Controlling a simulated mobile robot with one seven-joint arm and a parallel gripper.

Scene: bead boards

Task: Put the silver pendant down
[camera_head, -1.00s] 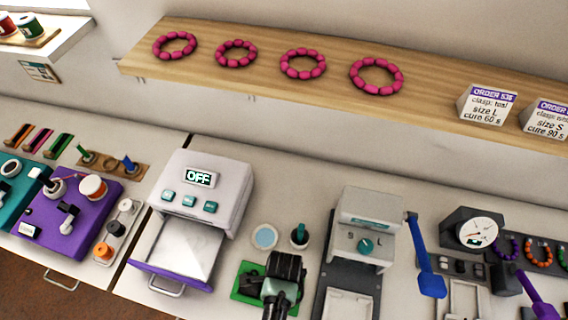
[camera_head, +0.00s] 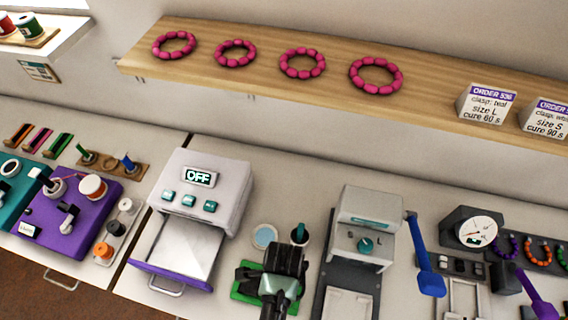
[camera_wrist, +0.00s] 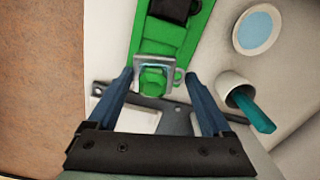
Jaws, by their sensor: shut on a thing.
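My gripper (camera_wrist: 159,77) shows in the wrist view with its two blue fingers either side of a small silver piece (camera_wrist: 155,61) with a green block in its middle. This appears to be the silver pendant, and the fingers are shut on it. The piece overlaps the end of a green board (camera_wrist: 150,42); I cannot tell whether it touches the board. In the head view my gripper (camera_head: 283,262) is over the green board (camera_head: 246,291), and the wrist hides the pendant there.
A white cup (camera_head: 300,241) with a teal stick and a round dish (camera_head: 265,236) stand just behind my gripper. A white machine (camera_head: 206,188) with an open drawer is to the left, a grey press (camera_head: 366,225) to the right.

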